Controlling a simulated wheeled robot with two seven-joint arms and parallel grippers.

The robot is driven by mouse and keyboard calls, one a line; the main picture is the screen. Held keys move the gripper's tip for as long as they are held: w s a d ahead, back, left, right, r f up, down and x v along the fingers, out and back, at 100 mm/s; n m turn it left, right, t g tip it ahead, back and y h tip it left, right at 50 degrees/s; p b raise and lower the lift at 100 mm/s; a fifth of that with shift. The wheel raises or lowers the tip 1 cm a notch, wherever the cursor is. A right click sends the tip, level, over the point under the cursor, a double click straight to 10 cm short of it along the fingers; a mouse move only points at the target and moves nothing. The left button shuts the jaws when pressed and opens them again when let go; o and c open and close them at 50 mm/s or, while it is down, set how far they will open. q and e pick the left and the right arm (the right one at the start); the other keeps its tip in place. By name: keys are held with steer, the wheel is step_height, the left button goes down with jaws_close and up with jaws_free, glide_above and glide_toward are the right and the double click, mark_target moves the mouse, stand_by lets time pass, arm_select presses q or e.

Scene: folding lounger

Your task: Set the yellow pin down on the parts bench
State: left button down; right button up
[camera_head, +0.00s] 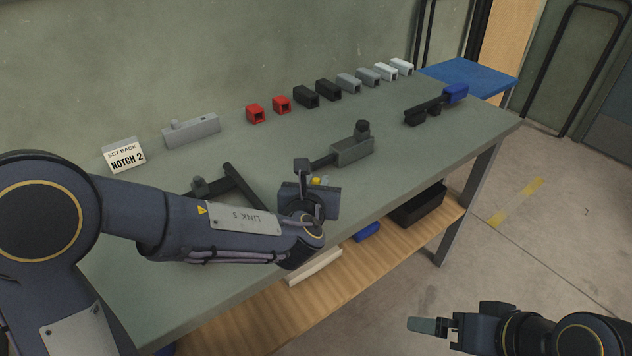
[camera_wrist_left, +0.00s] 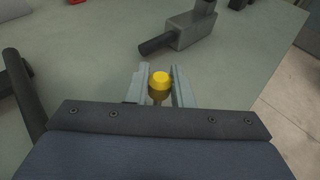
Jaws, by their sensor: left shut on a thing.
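The yellow pin (camera_wrist_left: 160,82) is between the two grey fingers of my left gripper (camera_wrist_left: 160,88), which is shut on it. Only its yellow top and a darker part below show in the left wrist view. In the head view a bit of the yellow pin (camera_head: 316,181) shows beside my left gripper (camera_head: 314,186), over the front part of the parts bench (camera_head: 200,290). I cannot tell whether the pin's lower end touches the bench top. My right gripper (camera_head: 428,325) is off the bench at the lower right, and its finger opening cannot be made out.
A grey block with a black rod (camera_head: 352,151) lies just behind my left gripper. A black bracket (camera_head: 240,185) lies left of it. Red, black, grey and white blocks line the back. A sign reading NOTCH 2 (camera_head: 124,156) stands at left. The bench's right part has clear room.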

arm_select(q)
steer(key=shift+f+b, duration=0.6)
steer(key=c, duration=1.2)
jaws_free()
steer(key=shift+s+r, duration=0.1)
steer(key=v, duration=0.7)
steer(key=shift+s+a+r, duration=0.1)
steer(key=shift+s, duration=0.25)
